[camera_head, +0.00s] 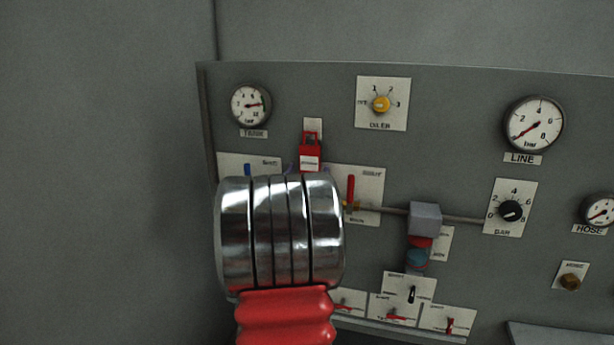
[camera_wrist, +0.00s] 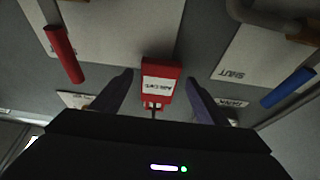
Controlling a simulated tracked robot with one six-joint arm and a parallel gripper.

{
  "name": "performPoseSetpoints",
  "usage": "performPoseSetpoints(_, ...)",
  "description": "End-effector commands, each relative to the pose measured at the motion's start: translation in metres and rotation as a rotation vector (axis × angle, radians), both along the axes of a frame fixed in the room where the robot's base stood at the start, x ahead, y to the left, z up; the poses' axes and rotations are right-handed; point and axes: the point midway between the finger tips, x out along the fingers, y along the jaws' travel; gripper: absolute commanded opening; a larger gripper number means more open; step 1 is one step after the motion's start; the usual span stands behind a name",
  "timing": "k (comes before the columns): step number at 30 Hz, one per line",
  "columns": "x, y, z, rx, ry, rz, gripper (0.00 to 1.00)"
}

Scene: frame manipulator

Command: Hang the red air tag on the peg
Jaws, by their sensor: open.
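The red air tag (camera_head: 310,155) is a small red lock-shaped tag with a white label. In the head view it is upright, loop at the top, just below a small white plate (camera_head: 313,125) on the panel. No peg shows clearly, so I cannot tell whether the loop is around one. In the wrist view the tag (camera_wrist: 160,83) sits with its label between the two dark fingers of my gripper (camera_wrist: 159,78). The fingers are open, with a gap on each side of the tag. In the head view my wrist hides most of the gripper.
A red lever (camera_head: 350,190) and a blue lever (camera_head: 247,170) flank the tag; the wrist view shows them swapped. A pipe with a grey block (camera_head: 425,216) runs to the right. Gauges and knobs, including the yellow knob (camera_head: 381,104), are around. The wall at left is bare.

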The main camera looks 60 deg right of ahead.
Motion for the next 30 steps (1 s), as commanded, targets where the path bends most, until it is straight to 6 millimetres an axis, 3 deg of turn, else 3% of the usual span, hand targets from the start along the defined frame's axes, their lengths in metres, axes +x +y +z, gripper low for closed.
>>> performPoseSetpoints(11,-0.001,0.013,-0.005,0.0,0.0,0.001,0.68)
performPoseSetpoints(30,-0.016,0.108,-0.047,0.002,0.001,0.002,0.68)
